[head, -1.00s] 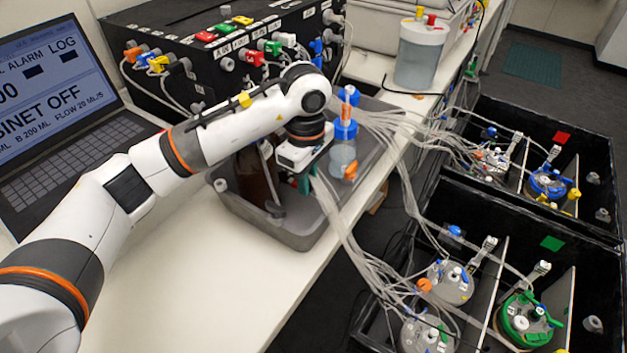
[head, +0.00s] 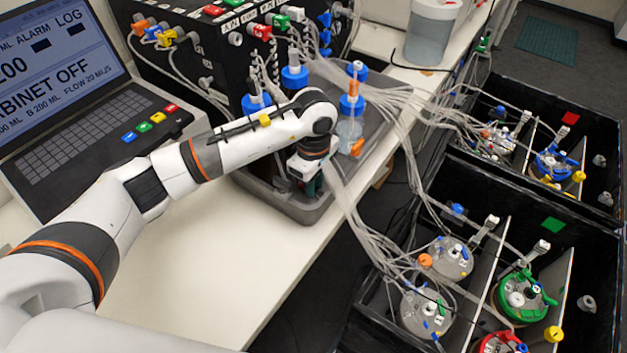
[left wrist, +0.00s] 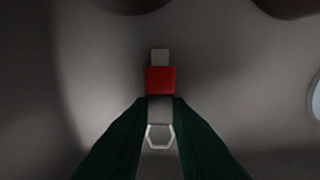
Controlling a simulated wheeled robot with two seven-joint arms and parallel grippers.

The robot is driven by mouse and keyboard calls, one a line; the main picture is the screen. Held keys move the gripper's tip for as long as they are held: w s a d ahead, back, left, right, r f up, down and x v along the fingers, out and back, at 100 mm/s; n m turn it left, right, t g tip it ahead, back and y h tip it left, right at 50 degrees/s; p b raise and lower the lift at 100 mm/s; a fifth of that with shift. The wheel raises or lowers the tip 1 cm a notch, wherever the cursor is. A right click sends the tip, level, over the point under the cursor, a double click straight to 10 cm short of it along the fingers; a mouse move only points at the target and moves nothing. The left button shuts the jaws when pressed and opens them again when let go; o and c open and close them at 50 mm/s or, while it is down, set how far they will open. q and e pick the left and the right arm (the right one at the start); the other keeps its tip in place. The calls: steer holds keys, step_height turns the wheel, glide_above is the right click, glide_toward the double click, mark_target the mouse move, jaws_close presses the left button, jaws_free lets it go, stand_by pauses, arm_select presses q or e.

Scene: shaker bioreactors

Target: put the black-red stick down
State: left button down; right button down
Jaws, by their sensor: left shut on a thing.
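My left gripper (head: 312,187) points down over the front part of the grey tray (head: 290,211) on the bench. In the left wrist view, the dark green fingers (left wrist: 160,112) are shut on the black-red stick (left wrist: 160,80). The stick shows a red block, a pale tip beyond it, a dark grey part between the fingers and a pale hexagonal ring nearer me. The grey tray floor (left wrist: 220,75) lies beneath; I cannot tell whether the stick touches it. In the head view the stick is hidden by the gripper. My right gripper is not in view.
Blue-capped bottles (head: 294,76) stand in the tray behind my arm. A bottle with an orange part (head: 350,130) is right of the gripper. Tubes run from there to the black boxes (head: 540,215). The white bench (head: 220,260) in front is clear.

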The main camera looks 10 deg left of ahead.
arm_select(q)
steer(key=c, duration=1.3)
jaws_free()
steer(key=shift+c, duration=0.2)
steer(key=shift+r+p, duration=0.15)
steer(key=shift+p, duration=0.15)
steer(key=shift+r, duration=0.25)
step_height(320, 180, up, 12)
steer(key=b, duration=0.3)
steer(key=shift+f, duration=0.25)
